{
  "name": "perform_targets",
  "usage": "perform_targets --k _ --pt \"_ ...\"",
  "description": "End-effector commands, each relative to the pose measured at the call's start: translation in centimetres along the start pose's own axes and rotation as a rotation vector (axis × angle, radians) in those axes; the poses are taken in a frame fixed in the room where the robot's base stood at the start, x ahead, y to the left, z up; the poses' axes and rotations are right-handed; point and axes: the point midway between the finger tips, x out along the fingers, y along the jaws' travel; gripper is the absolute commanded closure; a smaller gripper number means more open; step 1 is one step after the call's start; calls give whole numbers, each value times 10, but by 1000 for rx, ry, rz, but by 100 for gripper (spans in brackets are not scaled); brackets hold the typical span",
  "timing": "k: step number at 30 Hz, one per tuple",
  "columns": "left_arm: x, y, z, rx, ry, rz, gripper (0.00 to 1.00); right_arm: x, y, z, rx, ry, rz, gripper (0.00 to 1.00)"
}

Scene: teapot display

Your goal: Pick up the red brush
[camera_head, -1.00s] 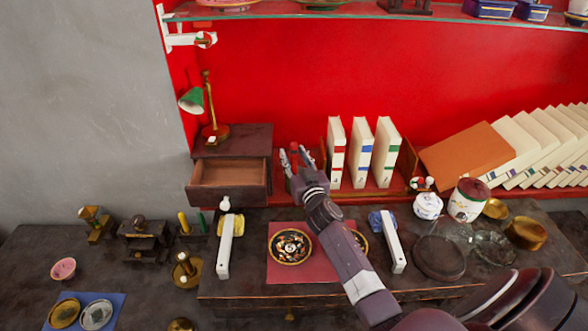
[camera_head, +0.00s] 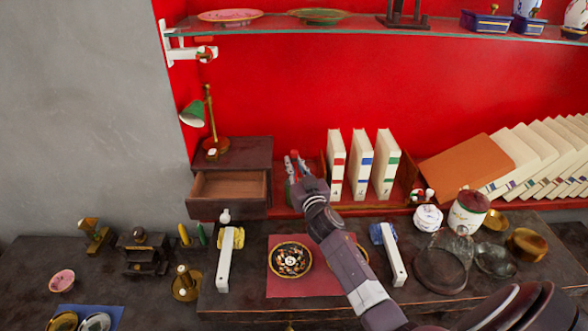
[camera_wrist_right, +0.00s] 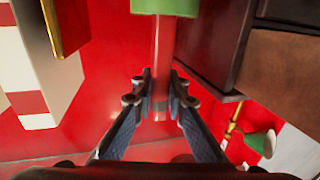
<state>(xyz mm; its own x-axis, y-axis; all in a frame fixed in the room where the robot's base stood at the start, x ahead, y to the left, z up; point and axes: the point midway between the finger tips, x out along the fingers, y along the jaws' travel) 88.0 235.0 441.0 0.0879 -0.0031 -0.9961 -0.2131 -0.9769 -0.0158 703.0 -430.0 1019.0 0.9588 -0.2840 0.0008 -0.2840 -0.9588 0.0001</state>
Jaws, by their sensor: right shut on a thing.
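The red brush (camera_head: 294,153) stands upright by the back wall, between the small drawer unit and the upright books. My right gripper (camera_head: 296,168) is shut on it, one finger on each side of its thin stem. In the right wrist view, the translucent reddish stem (camera_wrist_right: 160,50) runs between the two fingers of my right gripper (camera_wrist_right: 161,88). A green cylinder (camera_wrist_right: 165,7) shows at the stem's end at the top of that view. I cannot tell if it is part of the brush or a holder. My left gripper is out of view.
The dark drawer unit (camera_head: 233,165) with an open drawer stands close left of the gripper. Upright books (camera_head: 359,165) stand close right. A glass shelf (camera_head: 385,28) hangs above. Bowls, jars and white-handled things crowd the table in front.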

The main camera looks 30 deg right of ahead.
Motion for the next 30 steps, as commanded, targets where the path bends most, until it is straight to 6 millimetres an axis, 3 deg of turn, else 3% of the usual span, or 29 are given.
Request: perform_targets --k 6,18,24,30 --pt "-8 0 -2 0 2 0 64 0 0 -46 -4 5 -3 100" --pt "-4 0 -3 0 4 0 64 0 0 -141 -1 5 -2 100" --pt "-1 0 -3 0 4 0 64 0 0 -172 -1 3 -1 100" --pt "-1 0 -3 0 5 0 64 0 0 -182 0 -1 -1 100"
